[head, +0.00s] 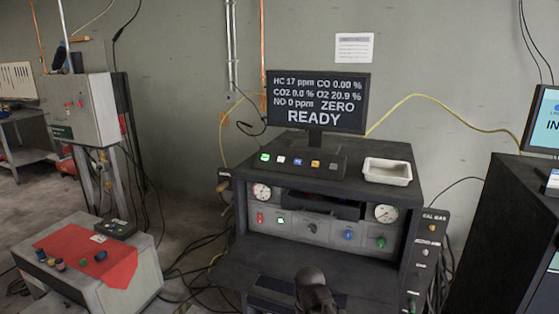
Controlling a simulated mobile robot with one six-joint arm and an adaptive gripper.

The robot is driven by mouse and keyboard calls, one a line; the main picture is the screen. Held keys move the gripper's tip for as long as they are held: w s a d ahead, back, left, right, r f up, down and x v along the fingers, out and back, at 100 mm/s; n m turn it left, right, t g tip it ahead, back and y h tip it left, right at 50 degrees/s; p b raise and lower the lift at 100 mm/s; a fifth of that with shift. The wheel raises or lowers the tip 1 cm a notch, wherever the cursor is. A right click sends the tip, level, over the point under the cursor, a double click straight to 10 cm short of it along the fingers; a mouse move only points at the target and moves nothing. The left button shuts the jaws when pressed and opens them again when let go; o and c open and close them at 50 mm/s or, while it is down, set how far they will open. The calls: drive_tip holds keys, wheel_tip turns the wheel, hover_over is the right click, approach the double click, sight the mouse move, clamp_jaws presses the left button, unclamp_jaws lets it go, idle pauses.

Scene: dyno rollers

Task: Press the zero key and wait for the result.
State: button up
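The monitor (317,101) on the black cabinet (400,150) reads HC 17 ppm, CO 0.00 %, CO2 0.0 %, O2 20.9 %, NO 0 ppm, and ZERO READY in larger letters. A key strip (290,168) in front of it carries a lit green key (265,157), a white key (281,160), a blue key (298,162), an orange key (315,164) and a grey key at the right. Their labels are too small to read, so I cannot tell which is zero. A dark part of my arm, perhaps my gripper (313,286), shows at the bottom centre, below and apart from the keys. Its fingers cannot be made out.
A white tray (387,171) sits right of the keys. The panel below has gauges (262,191) and coloured knobs. A grey box with a red cloth (90,254) stands lower left, and a dark cabinet (510,230) stands right. Cables lie on the floor.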

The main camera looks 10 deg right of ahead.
clamp_jaws()
idle(1.1)
